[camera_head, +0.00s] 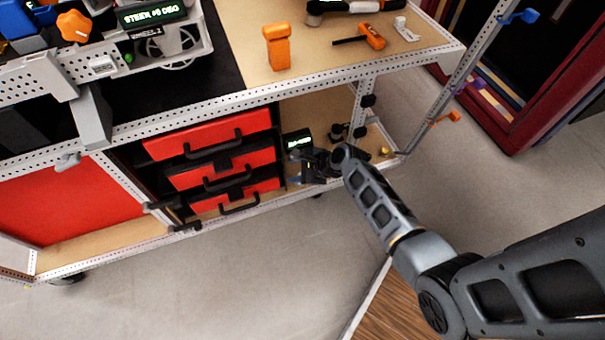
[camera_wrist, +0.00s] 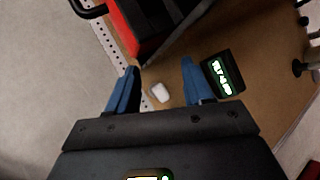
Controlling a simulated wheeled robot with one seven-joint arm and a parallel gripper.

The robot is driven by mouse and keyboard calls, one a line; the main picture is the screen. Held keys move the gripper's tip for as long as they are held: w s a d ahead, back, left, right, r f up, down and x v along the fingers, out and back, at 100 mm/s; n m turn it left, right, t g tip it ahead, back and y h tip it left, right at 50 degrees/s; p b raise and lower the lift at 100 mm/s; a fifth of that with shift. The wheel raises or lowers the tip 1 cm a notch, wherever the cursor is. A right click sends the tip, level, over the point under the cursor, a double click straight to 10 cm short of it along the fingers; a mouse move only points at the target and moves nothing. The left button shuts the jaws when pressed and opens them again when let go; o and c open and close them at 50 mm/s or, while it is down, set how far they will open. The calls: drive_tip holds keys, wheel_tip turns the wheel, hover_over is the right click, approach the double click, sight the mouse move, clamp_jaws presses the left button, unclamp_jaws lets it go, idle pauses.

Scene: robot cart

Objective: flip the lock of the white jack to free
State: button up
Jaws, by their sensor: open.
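My gripper (camera_wrist: 160,85) is open, with its two blue fingers apart. A small white rounded piece (camera_wrist: 160,92) shows in the gap between the fingers, against the wooden lower shelf (camera_wrist: 265,45). I cannot tell whether this is part of the white jack or its lock, or whether the fingers touch it. In the head view my gripper (camera_head: 316,165) is at the lower right bay of the cart, low and partly hidden by my wrist. The white piece cannot be made out there.
A small black display with green text (camera_wrist: 222,75) is close to the right finger; it also shows in the head view (camera_head: 299,142). Red drawers with black handles (camera_head: 222,167) stand left of the bay. A perforated post (camera_head: 358,110) rises nearby. Open floor (camera_head: 230,285) lies in front.

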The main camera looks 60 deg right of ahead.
drive_tip(key=s+a+f+m+t+h+b, duration=0.1)
drive_tip(key=s+m+h+b, duration=0.25)
drive_tip(key=m, duration=0.45)
drive_tip(key=s+f+m+t+h+b, duration=0.1)
drive_tip(key=s+f+m+h+b, duration=0.1)
drive_tip(key=m+h, duration=0.4)
drive_tip(key=shift+m+y, duration=0.55)
drive_tip(key=shift+m, duration=0.15)
drive_tip(key=b+x, duration=0.1)
drive_tip(key=x, duration=0.6)
drive_tip(key=shift+w, duration=0.2)
clamp_jaws()
